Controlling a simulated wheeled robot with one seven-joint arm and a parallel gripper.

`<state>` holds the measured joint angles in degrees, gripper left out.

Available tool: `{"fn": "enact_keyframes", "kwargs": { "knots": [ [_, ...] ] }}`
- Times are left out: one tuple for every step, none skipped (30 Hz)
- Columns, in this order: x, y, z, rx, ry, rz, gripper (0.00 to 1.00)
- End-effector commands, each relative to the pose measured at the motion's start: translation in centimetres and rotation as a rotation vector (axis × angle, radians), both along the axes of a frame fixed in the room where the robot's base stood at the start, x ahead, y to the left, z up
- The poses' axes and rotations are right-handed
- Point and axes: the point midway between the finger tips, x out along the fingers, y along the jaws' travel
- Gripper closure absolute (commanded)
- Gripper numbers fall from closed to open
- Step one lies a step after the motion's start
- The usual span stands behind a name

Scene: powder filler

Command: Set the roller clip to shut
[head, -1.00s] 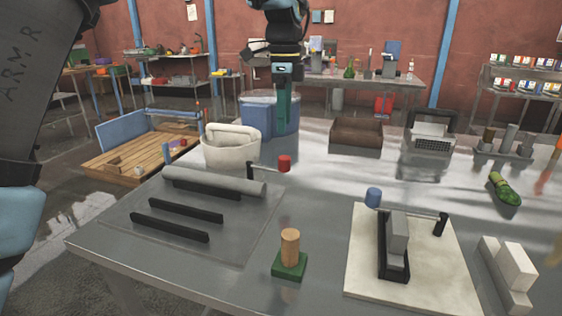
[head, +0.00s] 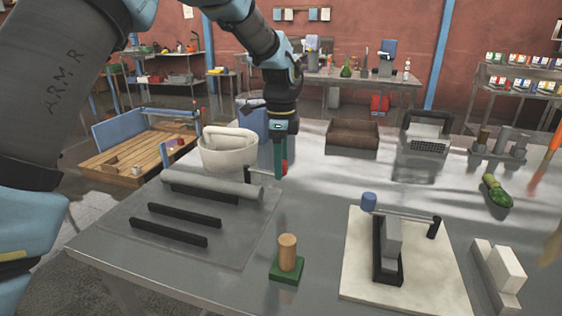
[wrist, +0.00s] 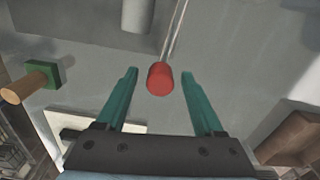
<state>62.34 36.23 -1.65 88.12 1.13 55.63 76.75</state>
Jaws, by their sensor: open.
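The roller clip is a grey roller (head: 215,181) on a dark base at the back of a grey plate (head: 130,222) on the table's left. A thin crank rod runs from its right end to a red knob (wrist: 160,78). In the head view the knob is mostly hidden behind my gripper (head: 281,172). In the wrist view my gripper (wrist: 158,92) is open, with one green finger on each side of the red knob. The knob lies between and slightly beyond the fingertips, and neither finger visibly touches it.
A white basket (head: 228,158) stands close behind the roller. A wooden peg on a green base (head: 287,258) stands in front. A white board (head: 358,280) carries a second mechanism with a blue knob (head: 369,201). A brown box (head: 352,137) stands further back.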

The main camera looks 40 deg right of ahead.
Motion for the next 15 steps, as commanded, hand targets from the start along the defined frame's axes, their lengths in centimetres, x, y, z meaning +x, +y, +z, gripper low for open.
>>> {"fn": "enact_keyframes", "kwargs": {
  "knots": [
    [0.0, 0.0, 0.0, 0.0, 0.0, 0.0, 0.31],
    [-0.01, 0.01, 0.0, 0.0, 0.0, 0.0, 0.31],
    [-0.01, 0.01, 0.01, 0.0, 0.0, 0.0, 0.34],
    [-0.01, 0.01, 0.01, 0.0, 0.0, 0.0, 0.38],
    [-0.01, 0.01, 0.02, 0.0, 0.0, 0.0, 0.41],
    [-0.01, 0.01, 0.02, 0.0, 0.0, 0.0, 0.45],
    [-0.01, 0.01, 0.02, 0.0, 0.0, 0.0, 0.49],
    [-0.01, 0.01, 0.03, 0.0, 0.0, 0.0, 0.52],
    [-0.01, 0.01, 0.03, 0.0, 0.0, 0.0, 0.57],
    [-0.01, 0.01, 0.03, 0.0, 0.0, 0.0, 0.6],
    [-0.01, 0.01, 0.03, 0.0, 0.0, 0.0, 0.63],
    [-0.01, 0.01, 0.04, 0.0, 0.0, 0.0, 0.68],
    [-0.01, 0.01, 0.04, 0.0, 0.0, 0.0, 0.71],
    [-0.01, 0.01, 0.04, 0.0, 0.0, 0.0, 0.75],
    [-0.01, 0.01, 0.04, 0.0, 0.0, 0.0, 0.79]
  ]
}}
